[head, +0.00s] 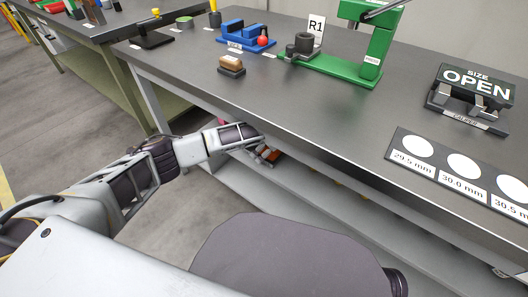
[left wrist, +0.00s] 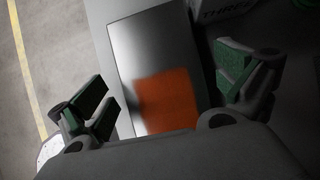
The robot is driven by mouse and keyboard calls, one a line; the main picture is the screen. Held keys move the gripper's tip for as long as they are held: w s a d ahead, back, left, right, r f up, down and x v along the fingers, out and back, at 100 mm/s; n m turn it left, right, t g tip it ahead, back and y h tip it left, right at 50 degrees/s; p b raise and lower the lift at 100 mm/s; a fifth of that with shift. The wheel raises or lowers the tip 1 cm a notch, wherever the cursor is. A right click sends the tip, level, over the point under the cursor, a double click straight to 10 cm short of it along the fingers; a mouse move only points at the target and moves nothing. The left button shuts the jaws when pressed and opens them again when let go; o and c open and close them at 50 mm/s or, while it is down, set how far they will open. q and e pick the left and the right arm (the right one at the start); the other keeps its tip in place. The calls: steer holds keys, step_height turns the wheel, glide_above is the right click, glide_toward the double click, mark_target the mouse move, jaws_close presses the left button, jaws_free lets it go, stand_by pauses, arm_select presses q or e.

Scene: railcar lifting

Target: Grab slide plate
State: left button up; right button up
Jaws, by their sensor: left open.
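My left arm reaches down past the front edge of the bench, and its gripper (head: 260,151) is at the lower shelf, partly hidden under the tabletop. In the left wrist view the left gripper (left wrist: 163,82) is open, with its green-padded fingers apart. Between and beyond them lies a flat, shiny grey plate (left wrist: 135,48) with an orange patch, which looks like the slide plate. No finger visibly grips it. In the head view a small orange-brown piece (head: 269,154) shows by the gripper. My right gripper is not in view.
The grey bench top (head: 310,110) overhangs the lower shelf (head: 300,200). On it stand a green press (head: 372,45), blue fixture (head: 243,36), brown-topped block (head: 231,63), OPEN sign (head: 476,82) and size card (head: 462,170). Another bench (head: 95,30) stands at the left.

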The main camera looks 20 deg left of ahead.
arm_select(q)
steer(key=c, duration=1.2)
steer(key=shift+r, duration=0.1)
